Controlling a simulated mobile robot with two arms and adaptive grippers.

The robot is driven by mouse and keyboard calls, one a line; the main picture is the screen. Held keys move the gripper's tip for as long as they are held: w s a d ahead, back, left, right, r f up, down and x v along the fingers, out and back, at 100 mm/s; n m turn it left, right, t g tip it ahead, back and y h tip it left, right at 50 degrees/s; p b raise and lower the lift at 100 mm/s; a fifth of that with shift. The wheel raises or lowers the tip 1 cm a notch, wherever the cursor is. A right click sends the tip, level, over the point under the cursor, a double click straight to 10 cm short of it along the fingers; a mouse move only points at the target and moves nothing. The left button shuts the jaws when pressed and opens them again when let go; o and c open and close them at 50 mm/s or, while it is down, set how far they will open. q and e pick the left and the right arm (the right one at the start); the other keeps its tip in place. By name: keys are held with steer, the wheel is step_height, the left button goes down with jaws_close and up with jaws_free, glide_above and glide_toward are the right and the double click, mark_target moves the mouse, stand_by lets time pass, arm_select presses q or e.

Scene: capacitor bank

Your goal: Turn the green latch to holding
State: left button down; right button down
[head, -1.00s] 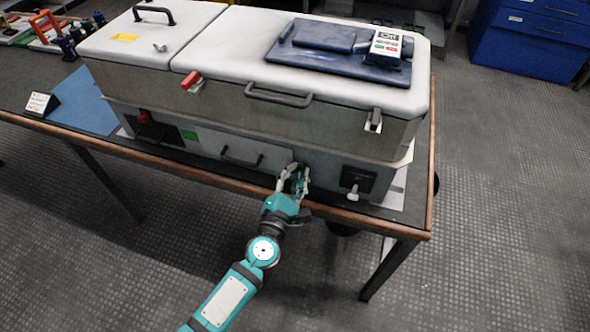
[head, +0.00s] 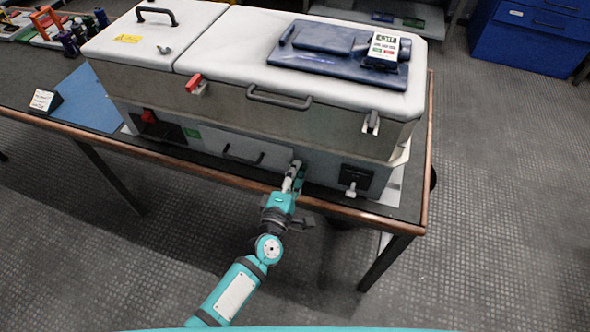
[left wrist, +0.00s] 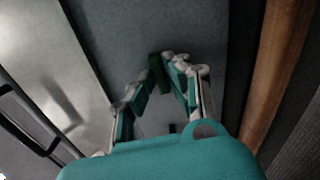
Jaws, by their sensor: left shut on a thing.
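My left gripper (head: 293,177) is at the front lower panel of the big grey-white unit (head: 225,95), to the right of a black drawer-type handle. In the left wrist view its fingers (left wrist: 160,78) are shut on a small dark green piece, which I take to be the green latch (left wrist: 157,73). The fingers hide most of the latch, and I cannot read any marking for its position. In the head view the fingers cover it. My right gripper is not in view.
A red switch (head: 149,117) is on the unit's lower left, and a black plate with a white lever (head: 351,188) is right of my gripper. The table edge (head: 240,181) runs below my gripper.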

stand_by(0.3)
arm_select(q)
steer(key=c, duration=1.3)
jaws_free()
steer(key=shift+c, duration=0.2)
steer(key=v, duration=1.2)
